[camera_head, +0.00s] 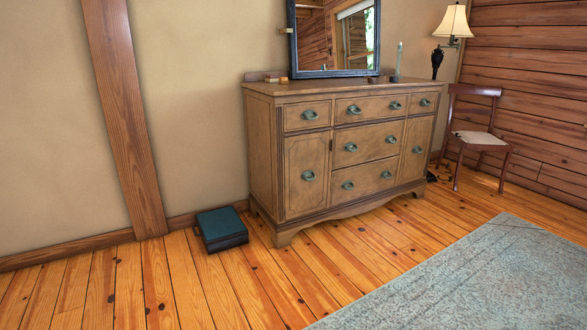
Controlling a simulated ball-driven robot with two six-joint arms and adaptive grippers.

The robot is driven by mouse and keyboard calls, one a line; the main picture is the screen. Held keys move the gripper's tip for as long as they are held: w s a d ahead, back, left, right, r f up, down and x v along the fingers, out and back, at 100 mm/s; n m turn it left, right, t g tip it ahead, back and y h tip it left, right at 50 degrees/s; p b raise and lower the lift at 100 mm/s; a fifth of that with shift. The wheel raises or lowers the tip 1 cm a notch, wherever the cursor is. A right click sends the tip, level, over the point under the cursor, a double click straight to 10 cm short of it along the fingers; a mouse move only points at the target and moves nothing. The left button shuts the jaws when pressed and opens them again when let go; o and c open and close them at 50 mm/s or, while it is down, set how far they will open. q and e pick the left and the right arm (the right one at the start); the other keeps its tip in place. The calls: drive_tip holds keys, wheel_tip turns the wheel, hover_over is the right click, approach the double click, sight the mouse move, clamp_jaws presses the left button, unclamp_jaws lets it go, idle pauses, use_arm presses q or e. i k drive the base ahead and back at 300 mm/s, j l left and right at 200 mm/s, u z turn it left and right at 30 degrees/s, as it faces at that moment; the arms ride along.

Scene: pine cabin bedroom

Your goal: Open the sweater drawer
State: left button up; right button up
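A wooden dresser (290,134) stands against the beige wall in the head view. Its top row has a left drawer (295,119), a wide middle drawer (387,106) with two handles, and a right drawer (425,103). Below, two wide drawers are stacked in the middle, the upper one (370,138) and the lower one (367,182). A door (306,193) is on the left and a narrower one (415,162) on the right. All look shut, with greenish metal handles. No label shows which is the sweater drawer. Neither of my grippers is in view.
A teal box (221,226) lies on the floor left of the dresser. A grey-blue rug (475,280) covers the front right; bare floor (285,290) lies before the dresser.

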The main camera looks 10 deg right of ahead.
sight(351, 135)
drive_tip(key=i+l+z, duration=0.1)
drive_tip(key=i+z, duration=0.2)
drive_tip(key=i, duration=0.45)
drive_tip(key=i+j+z, duration=0.1)
drive_tip(key=i+z, duration=0.2)
drive_tip(key=i, duration=0.4)
